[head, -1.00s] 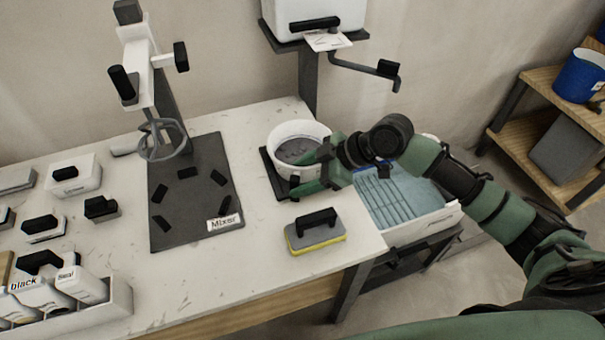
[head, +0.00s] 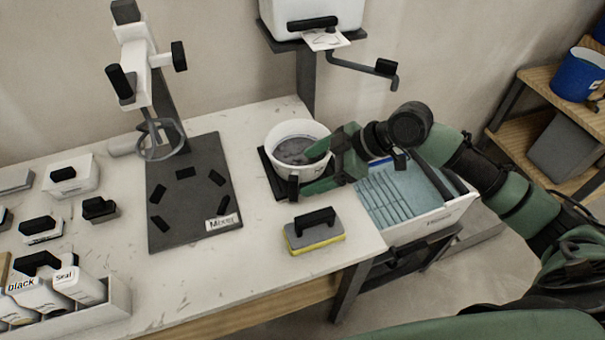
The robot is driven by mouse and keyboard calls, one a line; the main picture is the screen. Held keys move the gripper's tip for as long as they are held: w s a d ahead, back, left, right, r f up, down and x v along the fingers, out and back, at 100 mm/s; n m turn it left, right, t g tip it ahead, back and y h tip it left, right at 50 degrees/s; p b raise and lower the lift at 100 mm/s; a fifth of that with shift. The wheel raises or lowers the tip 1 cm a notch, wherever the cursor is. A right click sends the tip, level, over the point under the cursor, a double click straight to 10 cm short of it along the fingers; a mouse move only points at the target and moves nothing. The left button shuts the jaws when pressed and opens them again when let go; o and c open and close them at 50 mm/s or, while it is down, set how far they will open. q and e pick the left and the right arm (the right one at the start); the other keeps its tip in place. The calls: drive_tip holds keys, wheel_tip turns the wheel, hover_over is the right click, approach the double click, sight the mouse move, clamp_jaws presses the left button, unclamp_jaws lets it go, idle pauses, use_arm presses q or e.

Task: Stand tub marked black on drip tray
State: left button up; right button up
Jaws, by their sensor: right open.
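A white tub (head: 286,163) with grey contents stands upright on a dark square tray (head: 266,172) near the table's right end. I see no marking on its visible side. My right gripper (head: 306,172) comes in from the right and is open at the tub. One finger overlaps the rim and opening, and the other lies across the lower front side. I cannot tell whether either finger touches it. My left gripper is not in view.
A yellow-and-grey float (head: 315,232) lies in front of the tub. The mixer stand on its dark mat (head: 190,226) is to the left. A white bin with a blue grid (head: 385,201) is below my right arm. A cranked dispenser (head: 312,12) stands behind.

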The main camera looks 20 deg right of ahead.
drive_tip(key=v, duration=0.8)
